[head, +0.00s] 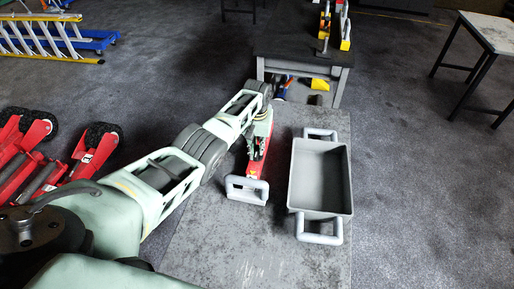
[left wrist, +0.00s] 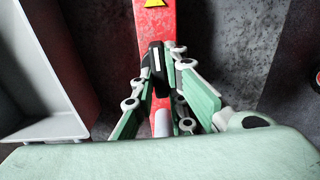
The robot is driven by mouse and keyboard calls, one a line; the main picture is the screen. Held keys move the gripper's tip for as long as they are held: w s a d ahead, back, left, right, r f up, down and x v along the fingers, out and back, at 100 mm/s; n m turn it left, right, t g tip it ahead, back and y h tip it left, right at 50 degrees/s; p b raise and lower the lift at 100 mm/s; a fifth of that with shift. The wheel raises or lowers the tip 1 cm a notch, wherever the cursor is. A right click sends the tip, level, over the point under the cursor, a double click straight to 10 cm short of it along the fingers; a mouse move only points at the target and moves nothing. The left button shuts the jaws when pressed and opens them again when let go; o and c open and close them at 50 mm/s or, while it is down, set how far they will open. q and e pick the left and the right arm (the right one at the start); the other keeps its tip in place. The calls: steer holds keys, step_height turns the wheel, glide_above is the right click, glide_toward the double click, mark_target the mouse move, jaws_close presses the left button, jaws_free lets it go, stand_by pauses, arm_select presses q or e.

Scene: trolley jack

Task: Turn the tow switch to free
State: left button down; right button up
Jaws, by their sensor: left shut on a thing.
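My left gripper (head: 256,143) is over the jack's middle. In the left wrist view the gripper (left wrist: 165,60) has its dark fingertips closed together against the jack. The tow switch is hidden between or behind the fingertips, so its position cannot be read. My right gripper is not in view.
A grey open bin (head: 320,215) with handles stands right of the jack, its inside looking empty. A dark workbench (head: 300,45) stands behind. Red wheeled equipment (head: 85,160) is at the left, and a yellow ladder (head: 45,40) farther back. Floor right of the bin is clear.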

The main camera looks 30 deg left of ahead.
mark_target(257, 149)
arm_select(q)
steer(key=shift+w+r+m, duration=0.1)
steer(key=shift+m, duration=0.2)
stand_by(0.4)
steer(key=c, duration=1.8)
jaws_free()
steer(key=shift+o, duration=0.2)
step_height(257, 149, up, 12)
